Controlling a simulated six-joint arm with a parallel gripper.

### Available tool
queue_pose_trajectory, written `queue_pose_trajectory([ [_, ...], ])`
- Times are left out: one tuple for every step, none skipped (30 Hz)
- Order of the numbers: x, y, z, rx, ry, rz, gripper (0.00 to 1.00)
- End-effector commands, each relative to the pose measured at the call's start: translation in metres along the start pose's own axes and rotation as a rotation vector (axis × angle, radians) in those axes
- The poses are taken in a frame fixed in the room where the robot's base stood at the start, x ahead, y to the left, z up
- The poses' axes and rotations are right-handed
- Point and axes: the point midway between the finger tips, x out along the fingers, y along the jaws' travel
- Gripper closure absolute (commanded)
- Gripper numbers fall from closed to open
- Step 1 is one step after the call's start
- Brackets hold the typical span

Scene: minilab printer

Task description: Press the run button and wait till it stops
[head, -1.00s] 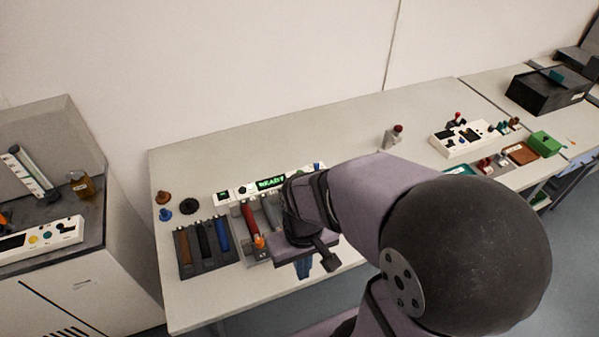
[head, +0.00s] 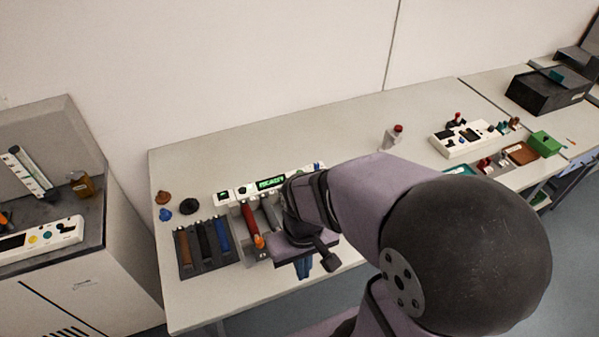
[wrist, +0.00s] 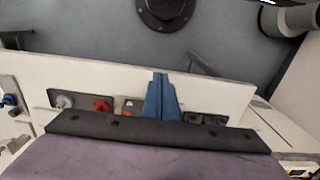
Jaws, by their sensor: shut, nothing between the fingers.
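The printer's white panel (head: 234,195) stands on the bench, left of centre in the head view. Its lit green display (head: 271,183) reads READY. Small round knobs or buttons show beside the display, one of them blue (head: 317,166) at the right end. I cannot tell which one is the run button, and my arm hides part of the panel's right side. My gripper (head: 303,268) points down near the bench's front edge, in front of the panel and apart from it. Its blue fingers (wrist: 160,98) are shut together and empty in the wrist view.
A dark rack (head: 208,247) with brown, black and blue bars lies left of my gripper. A red bar with an orange end (head: 252,224) lies beside it. A red-capped bottle (head: 393,137) and a second white device (head: 462,138) stand farther right. The bench's back is clear.

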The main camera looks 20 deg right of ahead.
Motion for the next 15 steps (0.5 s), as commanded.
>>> queue_pose_trajectory([
  [0.000,0.000,0.000,0.000,0.000,0.000,1.00],
  [0.000,0.000,0.000,0.000,0.000,0.000,1.00],
  [0.000,0.000,0.000,0.000,0.000,0.000,1.00],
  [0.000,0.000,0.000,0.000,0.000,0.000,1.00],
  [0.000,0.000,0.000,0.000,0.000,0.000,1.00],
  [0.000,0.000,0.000,0.000,0.000,0.000,1.00],
  [0.000,0.000,0.000,0.000,0.000,0.000,1.00],
  [0.000,0.000,0.000,0.001,0.000,0.000,1.00],
  [0.000,0.000,-0.001,0.004,0.000,-0.002,1.00],
  [0.000,-0.001,-0.002,0.009,0.001,-0.005,1.00],
  [0.000,-0.001,-0.003,0.017,0.002,-0.009,1.00],
  [-0.001,-0.002,-0.006,0.033,0.004,-0.016,1.00],
  [-0.001,-0.003,-0.009,0.047,0.006,-0.023,1.00],
  [-0.001,-0.004,-0.012,0.065,0.008,-0.032,1.00],
  [-0.002,-0.006,-0.018,0.096,0.012,-0.048,1.00],
])
